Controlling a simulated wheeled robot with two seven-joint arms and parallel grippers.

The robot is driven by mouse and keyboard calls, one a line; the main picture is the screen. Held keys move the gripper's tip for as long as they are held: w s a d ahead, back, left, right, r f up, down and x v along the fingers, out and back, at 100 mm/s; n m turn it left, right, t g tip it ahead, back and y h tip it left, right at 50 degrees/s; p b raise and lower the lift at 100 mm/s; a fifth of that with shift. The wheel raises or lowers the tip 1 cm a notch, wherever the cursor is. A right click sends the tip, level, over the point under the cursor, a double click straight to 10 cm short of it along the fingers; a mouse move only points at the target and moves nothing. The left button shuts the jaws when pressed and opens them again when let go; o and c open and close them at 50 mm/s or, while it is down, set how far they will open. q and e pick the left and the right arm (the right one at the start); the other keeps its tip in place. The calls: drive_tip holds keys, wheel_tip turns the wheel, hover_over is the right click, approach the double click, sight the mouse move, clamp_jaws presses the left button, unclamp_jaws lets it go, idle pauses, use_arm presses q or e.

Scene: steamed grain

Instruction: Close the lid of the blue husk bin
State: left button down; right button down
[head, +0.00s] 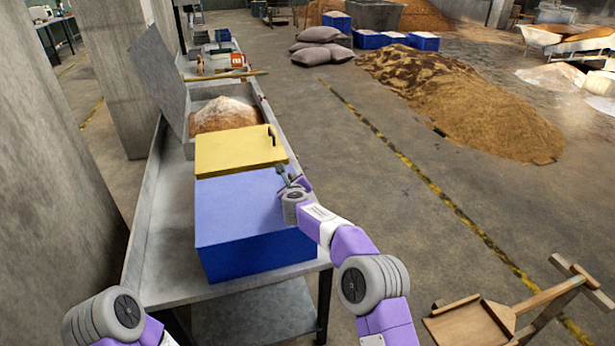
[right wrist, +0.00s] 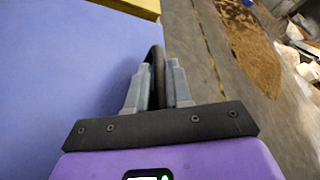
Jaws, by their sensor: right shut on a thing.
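The blue husk bin (head: 255,245) stands at the near end of the grey metal table. Its flat blue lid (head: 235,205) lies down over the box, and I see no gap under it. My right gripper (head: 286,178) is at the lid's right edge, near the far corner. In the right wrist view, the fingers of my right gripper (right wrist: 157,88) are shut on the dark curved handle (right wrist: 156,62) beside the blue lid surface (right wrist: 70,70). My left arm shows at the bottom left, but its gripper is out of view.
A yellow-lidded bin (head: 230,152) stands directly behind the blue one. Behind it, a grain bin has its grey lid (head: 160,80) raised. Bare table (head: 165,250) lies left of the blue bin. A wooden scoop or cart (head: 470,325) stands on the floor at right.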

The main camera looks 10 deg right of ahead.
drive_tip(key=shift+d+f, duration=0.1)
drive_tip(key=shift+f, duration=0.25)
drive_tip(key=c, duration=1.1)
unclamp_jaws()
drive_tip(key=shift+b+v, duration=0.4)
drive_tip(key=shift+v, duration=0.45)
drive_tip(key=shift+b+v, duration=0.4)
drive_tip(key=shift+v, duration=2.55)
